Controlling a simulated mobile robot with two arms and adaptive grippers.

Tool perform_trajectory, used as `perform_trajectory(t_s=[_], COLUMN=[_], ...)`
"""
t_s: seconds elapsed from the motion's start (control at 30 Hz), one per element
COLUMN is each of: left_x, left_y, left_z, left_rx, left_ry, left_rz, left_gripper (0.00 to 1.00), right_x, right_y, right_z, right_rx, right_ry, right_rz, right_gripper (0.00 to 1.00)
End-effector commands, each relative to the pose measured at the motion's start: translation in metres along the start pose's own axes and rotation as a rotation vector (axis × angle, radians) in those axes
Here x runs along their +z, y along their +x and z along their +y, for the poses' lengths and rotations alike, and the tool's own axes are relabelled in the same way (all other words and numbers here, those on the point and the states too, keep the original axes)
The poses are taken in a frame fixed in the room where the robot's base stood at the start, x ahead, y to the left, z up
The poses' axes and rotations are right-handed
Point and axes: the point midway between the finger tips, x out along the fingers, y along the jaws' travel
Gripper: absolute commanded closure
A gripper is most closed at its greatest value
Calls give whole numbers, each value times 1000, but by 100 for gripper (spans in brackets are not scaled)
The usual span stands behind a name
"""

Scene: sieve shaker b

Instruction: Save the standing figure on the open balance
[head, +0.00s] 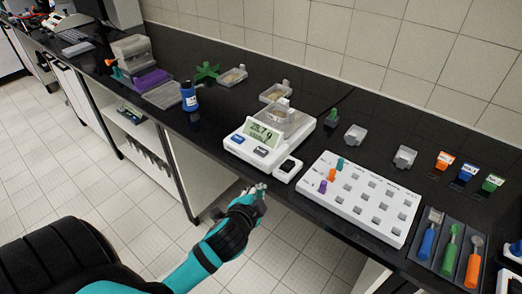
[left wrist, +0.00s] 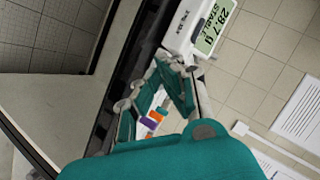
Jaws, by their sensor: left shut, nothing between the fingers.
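The white balance (head: 240,150) stands on the black bench and bears a clear container (head: 291,118) on its top. Its lit display (head: 262,134) shows a figure that looks like 28.7; in the left wrist view the display (left wrist: 213,28) also shows the word STABLE. Two dark keys sit below the display on the front. A small white unit with a black top (head: 288,167) stands at the balance's right front corner. My left gripper (head: 258,188) is shut and empty, in front of the bench edge and apart from the balance. My right gripper is not in view.
A white peg board (head: 360,200) with several holes and coloured pegs lies right of the balance. Coloured-handled tools (head: 451,245) lie in a dark tray at the right. A blue bottle (head: 189,97) stands left of the balance. The floor before the bench is clear.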

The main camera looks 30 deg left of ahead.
Motion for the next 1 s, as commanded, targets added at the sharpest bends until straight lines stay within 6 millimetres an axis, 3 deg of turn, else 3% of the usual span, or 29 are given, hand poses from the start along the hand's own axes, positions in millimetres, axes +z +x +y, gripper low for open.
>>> perform_trajectory(t_s=[0.1, 0.33, 0.43, 0.6, 0.77, 0.87, 1.0], left_x=[-38, -125, -167, -210, -205, -180, -131], left_y=[8, 3, -5, -7, 16, 41, 71], left_z=[-48, -121, -138, -133, -121, -122, -140], left_rx=[-165, -526, -706, -934, -1019, -980, -811], left_ry=[176, 658, 967, 1536, 2105, 2464, 2869], left_rz=[136, 411, 540, 717, 838, 901, 973], left_gripper=[100, 100, 100, 100, 100, 100, 100], right_x=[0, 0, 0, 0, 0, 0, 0], right_y=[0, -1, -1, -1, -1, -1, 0], right_z=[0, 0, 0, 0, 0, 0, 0], right_rx=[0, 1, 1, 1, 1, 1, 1], right_ry=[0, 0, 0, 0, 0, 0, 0], right_rz=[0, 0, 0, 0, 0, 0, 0], right_gripper=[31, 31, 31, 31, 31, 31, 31])
